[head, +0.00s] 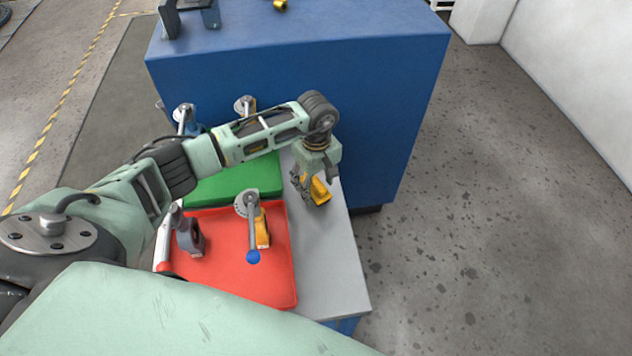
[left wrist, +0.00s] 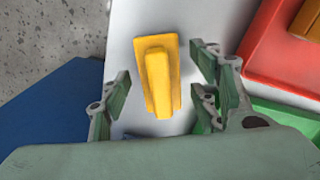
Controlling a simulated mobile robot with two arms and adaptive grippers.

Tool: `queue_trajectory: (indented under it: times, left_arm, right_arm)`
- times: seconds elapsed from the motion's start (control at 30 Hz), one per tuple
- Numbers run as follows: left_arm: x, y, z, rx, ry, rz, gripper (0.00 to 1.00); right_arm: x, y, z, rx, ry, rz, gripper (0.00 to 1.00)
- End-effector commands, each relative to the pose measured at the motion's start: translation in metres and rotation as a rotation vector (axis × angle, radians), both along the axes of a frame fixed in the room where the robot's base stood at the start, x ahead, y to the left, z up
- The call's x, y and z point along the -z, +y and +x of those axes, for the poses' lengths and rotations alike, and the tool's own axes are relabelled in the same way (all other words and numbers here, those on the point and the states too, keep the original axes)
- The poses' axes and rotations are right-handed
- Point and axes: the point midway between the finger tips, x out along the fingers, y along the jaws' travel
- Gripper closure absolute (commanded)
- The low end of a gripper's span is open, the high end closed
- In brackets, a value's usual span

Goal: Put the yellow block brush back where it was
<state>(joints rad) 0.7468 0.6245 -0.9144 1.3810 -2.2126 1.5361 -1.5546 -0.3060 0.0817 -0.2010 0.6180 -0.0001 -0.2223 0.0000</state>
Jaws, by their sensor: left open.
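The yellow block brush (head: 319,192) stands on the grey bench top (head: 335,265), to the right of the trays in the head view. In the left wrist view the brush (left wrist: 157,75) lies between and just ahead of the open fingers, with grey surface showing on both sides of it. My left gripper (head: 308,188) is open, low over the bench at the brush, and partly covers it in the head view. In the left wrist view the left gripper (left wrist: 160,105) shows no contact with the brush. My right gripper is not in view.
A tall blue cabinet (head: 380,110) stands at the back. Open floor lies right.

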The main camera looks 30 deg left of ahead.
Motion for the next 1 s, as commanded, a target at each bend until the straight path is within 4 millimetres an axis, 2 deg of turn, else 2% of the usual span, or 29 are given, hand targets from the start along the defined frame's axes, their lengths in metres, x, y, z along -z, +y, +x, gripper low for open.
queue_trajectory:
  times: [0.23, 0.3, 0.47, 0.7, 0.9, 1.0]
  left_arm:
    - [-0.004, 0.0, 0.0, 0.0, 0.0, 0.0, 0.44]
    - [-0.009, 0.001, 0.001, 0.0, -0.003, 0.001, 0.44]
    - [-0.038, 0.001, 0.002, 0.002, -0.007, 0.002, 0.44]
    - [-0.089, 0.0, 0.002, 0.002, -0.006, 0.0, 0.44]
    - [-0.116, 0.0, 0.001, 0.0, -0.003, 0.001, 0.44]
    - [-0.121, 0.0, 0.0, 0.0, 0.0, 0.0, 0.44]
  right_arm:
    - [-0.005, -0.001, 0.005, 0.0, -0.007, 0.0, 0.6]
    - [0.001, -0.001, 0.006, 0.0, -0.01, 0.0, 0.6]
    - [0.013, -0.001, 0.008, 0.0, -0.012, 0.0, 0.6]
    - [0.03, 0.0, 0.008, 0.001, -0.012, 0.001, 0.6]
    - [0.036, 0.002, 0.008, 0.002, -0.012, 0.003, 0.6]
    - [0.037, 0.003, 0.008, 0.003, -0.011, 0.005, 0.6]
